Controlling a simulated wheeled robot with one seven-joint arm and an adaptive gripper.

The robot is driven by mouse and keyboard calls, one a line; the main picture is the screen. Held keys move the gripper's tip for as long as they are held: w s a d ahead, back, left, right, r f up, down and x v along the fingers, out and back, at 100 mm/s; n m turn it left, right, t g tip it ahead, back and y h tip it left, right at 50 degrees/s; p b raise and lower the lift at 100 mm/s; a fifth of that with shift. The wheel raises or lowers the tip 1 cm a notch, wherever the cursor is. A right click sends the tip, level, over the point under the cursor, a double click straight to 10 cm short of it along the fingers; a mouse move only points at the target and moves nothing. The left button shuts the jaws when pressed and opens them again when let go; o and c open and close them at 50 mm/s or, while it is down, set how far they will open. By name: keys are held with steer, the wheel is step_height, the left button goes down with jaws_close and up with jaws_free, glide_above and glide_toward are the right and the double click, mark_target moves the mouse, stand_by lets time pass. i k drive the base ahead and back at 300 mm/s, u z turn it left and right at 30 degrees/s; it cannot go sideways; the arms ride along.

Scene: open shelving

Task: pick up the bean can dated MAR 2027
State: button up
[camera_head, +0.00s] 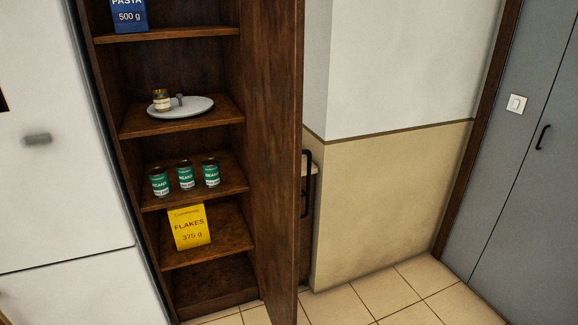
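Three green bean cans stand upright in a row on a middle shelf of the brown open cabinet in the head view: a left can (160,182), a middle can (185,176) and a right can (211,173). They look alike and stand apart from each other. Each has a pale strip near its base, but the print there is too small to read, so I cannot tell which is dated MAR 2027. My gripper is not in view.
A yellow flakes box (189,228) stands on the shelf below. Above, a grey round tray (203,106) holds a small jar (161,100). A blue pasta box (129,16) is on top. The open cabinet door (273,150) stands at the right. Tiled floor (385,295) is clear.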

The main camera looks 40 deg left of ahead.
mark_target(211, 168)
steer(key=i, duration=1.8)
steer(key=u, duration=0.25)
steer(key=k, duration=1.5)
steer(key=u, duration=0.65)
